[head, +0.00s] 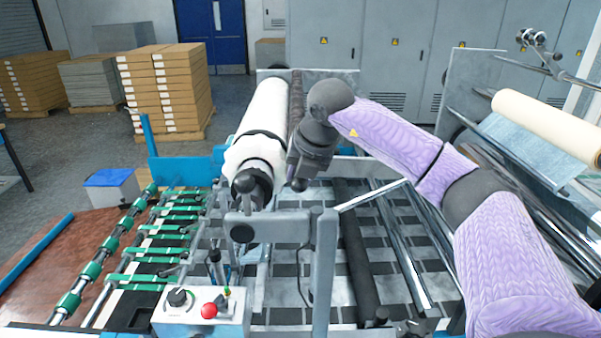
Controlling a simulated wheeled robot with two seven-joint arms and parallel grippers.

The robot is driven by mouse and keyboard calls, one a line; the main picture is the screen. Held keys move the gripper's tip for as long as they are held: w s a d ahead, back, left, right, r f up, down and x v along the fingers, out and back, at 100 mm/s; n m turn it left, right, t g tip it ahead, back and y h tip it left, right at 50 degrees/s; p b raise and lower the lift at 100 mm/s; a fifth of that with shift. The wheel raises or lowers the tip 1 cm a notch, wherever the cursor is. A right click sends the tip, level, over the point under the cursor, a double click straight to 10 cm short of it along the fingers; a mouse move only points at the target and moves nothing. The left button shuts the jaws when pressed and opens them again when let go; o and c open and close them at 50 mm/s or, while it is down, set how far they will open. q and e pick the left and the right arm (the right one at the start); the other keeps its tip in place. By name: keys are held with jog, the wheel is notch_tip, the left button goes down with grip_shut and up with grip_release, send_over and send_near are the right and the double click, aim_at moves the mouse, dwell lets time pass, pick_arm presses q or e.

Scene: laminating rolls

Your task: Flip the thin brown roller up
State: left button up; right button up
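A thin dark brown roller (296,96) runs lengthwise along the right side of a thick white roll (266,108). Its far part shows; its near part is hidden behind my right arm's wrist and gripper. My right gripper (299,184), dark grey, points down just right of the white roll's near end. It is at the near end of the brown roller, and I cannot tell whether it touches it. Its fingers are too small and dark to show a gap or a hold. My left gripper is not in view.
A grey metal frame (324,270) and a control box (200,312) with a red button stand in front. Another dark roller (355,250) lies lower right. A cream roll (545,125) is at the right. Stacked cartons (165,90) stand behind left.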

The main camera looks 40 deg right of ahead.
grip_shut()
jog(key=shift+f, duration=0.1)
dwell(0.8)
notch_tip(320, 180, up, 8)
jog(key=s+d+t+y, duration=0.1)
jog(key=t+y, duration=0.1)
jog(key=shift+d+m+t+y, duration=0.3)
jog(key=shift+d+m+y, duration=0.1)
jog(key=shift+o, duration=0.6)
grip_release()
jog(key=shift+s, duration=0.1)
jog(key=o, duration=0.5)
jog(key=shift+s+a, duration=0.1)
jog(key=shift+s, duration=0.2)
jog(key=shift+w, duration=0.1)
